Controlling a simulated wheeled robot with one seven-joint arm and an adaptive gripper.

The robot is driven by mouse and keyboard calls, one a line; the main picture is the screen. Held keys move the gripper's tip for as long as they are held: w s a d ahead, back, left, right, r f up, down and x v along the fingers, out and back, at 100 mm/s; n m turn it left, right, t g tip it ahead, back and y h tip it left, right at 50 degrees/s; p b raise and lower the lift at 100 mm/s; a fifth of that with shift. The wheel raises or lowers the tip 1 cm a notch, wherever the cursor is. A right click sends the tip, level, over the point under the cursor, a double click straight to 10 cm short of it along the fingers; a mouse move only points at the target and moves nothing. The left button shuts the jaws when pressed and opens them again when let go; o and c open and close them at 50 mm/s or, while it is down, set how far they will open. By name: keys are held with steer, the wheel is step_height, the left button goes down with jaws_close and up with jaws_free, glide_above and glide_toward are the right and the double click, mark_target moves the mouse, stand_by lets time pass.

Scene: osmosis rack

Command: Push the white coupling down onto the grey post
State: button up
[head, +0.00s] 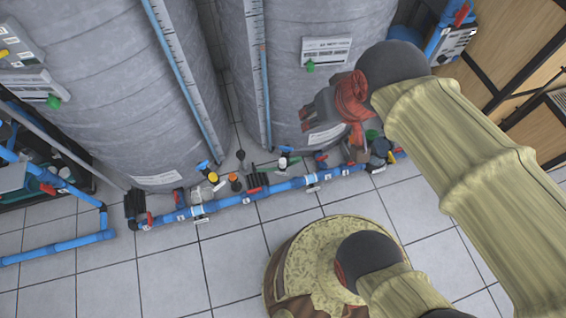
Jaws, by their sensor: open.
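A small white piece (283,161), which looks like the white coupling, shows low in front of the right tank, near the blue pipe. A grey post cannot be told apart clearly beneath it at this size. My gripper (306,118) is up and to the right of the white piece in the picture, in front of the right tank. It is open, and I see nothing between its fingers. The gripper looks apart from the white piece, but the depth between them is hard to tell.
Two large grey tanks (110,90) stand behind. A blue pipe (285,186) with red-handled valves runs along the floor before them. A yellow-topped fitting (213,177) and an orange-topped fitting (236,180) stand left of the white piece.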

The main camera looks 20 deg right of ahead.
steer(key=shift+o, duration=0.5)
steer(key=w+m+g+p, duration=0.1)
steer(key=w+m, duration=0.2)
steer(key=w, duration=0.8)
steer(key=shift+f+p, duration=0.25)
steer(key=shift+p, duration=0.15)
steer(key=w+f+m+g+p, duration=0.2)
steer(key=w+f+m+p, duration=0.45)
steer(key=w+f, duration=1.6)
steer(key=m+g+p, duration=0.2)
steer(key=m+p, duration=0.1)
steer(key=m, duration=0.7)
glide_above(284, 160)
step_height(284, 160, down, 42)
steer(key=shift+w+f, duration=0.1)
